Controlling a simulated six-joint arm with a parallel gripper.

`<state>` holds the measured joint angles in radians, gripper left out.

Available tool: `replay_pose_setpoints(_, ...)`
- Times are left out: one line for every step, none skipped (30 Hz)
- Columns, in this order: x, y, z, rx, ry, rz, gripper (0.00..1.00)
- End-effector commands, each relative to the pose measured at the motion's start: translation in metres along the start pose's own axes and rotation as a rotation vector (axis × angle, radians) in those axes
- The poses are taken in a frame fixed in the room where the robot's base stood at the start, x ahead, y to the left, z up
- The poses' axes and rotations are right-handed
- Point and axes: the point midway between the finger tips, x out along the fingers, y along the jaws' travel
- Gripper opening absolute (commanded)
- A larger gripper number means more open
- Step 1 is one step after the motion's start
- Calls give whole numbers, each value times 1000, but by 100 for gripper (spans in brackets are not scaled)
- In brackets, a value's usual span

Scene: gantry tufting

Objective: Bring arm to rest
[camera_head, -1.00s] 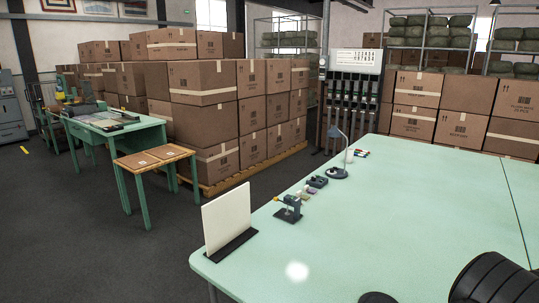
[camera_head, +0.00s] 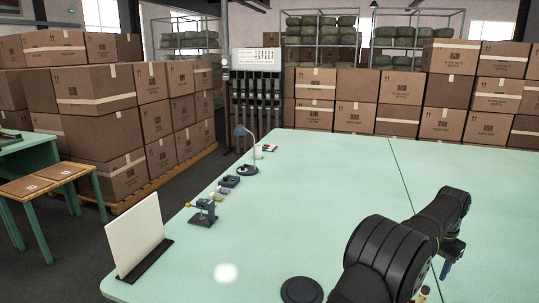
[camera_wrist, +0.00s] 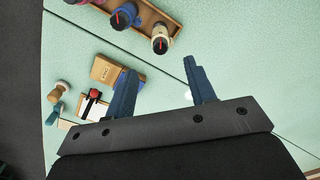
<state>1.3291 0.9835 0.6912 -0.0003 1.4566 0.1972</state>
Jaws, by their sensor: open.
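My arm extends over the mint-green table (camera_head: 300,190) at the right of the head view. My gripper (camera_wrist: 160,66) is open in the wrist view, its two dark blue fingers spread with nothing between them. In the head view only a small blue part of it shows beyond the arm. In the wrist view the fingers are above the tabletop, with a small tan box (camera_wrist: 104,70) to the left of the left finger.
A red-and-black item (camera_wrist: 93,97) and a wooden-knobbed tool (camera_wrist: 61,88) lie left. A white panel (camera_head: 135,233), a small clamp-like device (camera_head: 203,211) and a lamp (camera_head: 246,155) line the table's left edge. The table's middle is clear.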

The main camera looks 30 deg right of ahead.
Motion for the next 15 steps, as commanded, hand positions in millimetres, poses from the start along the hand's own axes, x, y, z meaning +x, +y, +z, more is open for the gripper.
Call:
replay_pose_setpoints(18,0,2,0,-13,3,50)
replay_pose_setpoints(25,0,2,0,-14,3,50)
replay_pose_setpoints(33,0,2,0,-13,3,50)
replay_pose_setpoints(38,0,2,0,-13,2,50)
replay_pose_setpoints(44,0,2,0,-13,3,50)
replay_pose_setpoints(52,0,2,0,-12,2,50)
replay_pose_setpoints(58,0,3,0,-12,2,50)
replay_pose_setpoints(65,0,2,0,-12,2,50)
replay_pose_setpoints(73,0,3,0,-13,2,50)
replay_pose_setpoints(79,0,3,0,-13,3,50)
replay_pose_setpoints(85,0,3,0,-12,2,50)
replay_pose_setpoints(93,0,3,0,-12,2,50)
replay_pose_setpoints(99,0,3,0,-12,2,50)
replay_pose_setpoints(105,0,3,0,-12,2,50)
replay_pose_setpoints(113,1,3,0,-12,2,50)
